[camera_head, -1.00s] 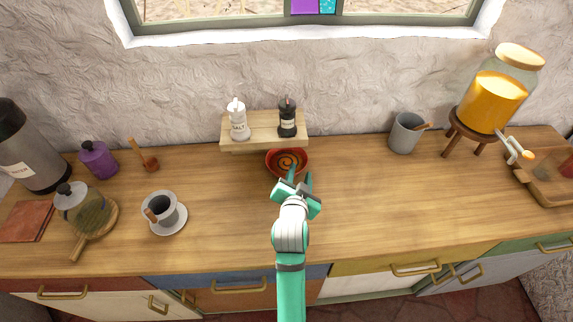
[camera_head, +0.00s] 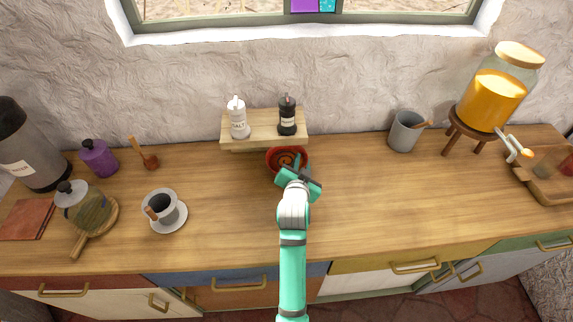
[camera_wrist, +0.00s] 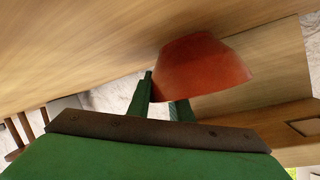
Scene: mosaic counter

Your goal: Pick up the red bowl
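The red bowl (camera_head: 274,160), with a dark spiral inside, sits on the counter just in front of the small wooden shelf. My gripper (camera_head: 301,162) is at the bowl's front right edge and covers part of it. In the wrist view the bowl (camera_wrist: 205,68) appears upside down, its rim toward my gripper (camera_wrist: 163,98). One finger shows beside the bowl's left edge; the other is partly hidden behind its rim. The fingers are apart, with part of the rim between them. Firm contact on both sides cannot be seen.
The wooden shelf (camera_head: 263,141) with a salt shaker (camera_head: 238,121) and a dark shaker (camera_head: 287,119) stands close behind the bowl. A cup on a saucer (camera_head: 181,220) is to the left. A grey cup (camera_head: 403,134) is to the right. The counter right of the bowl is clear.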

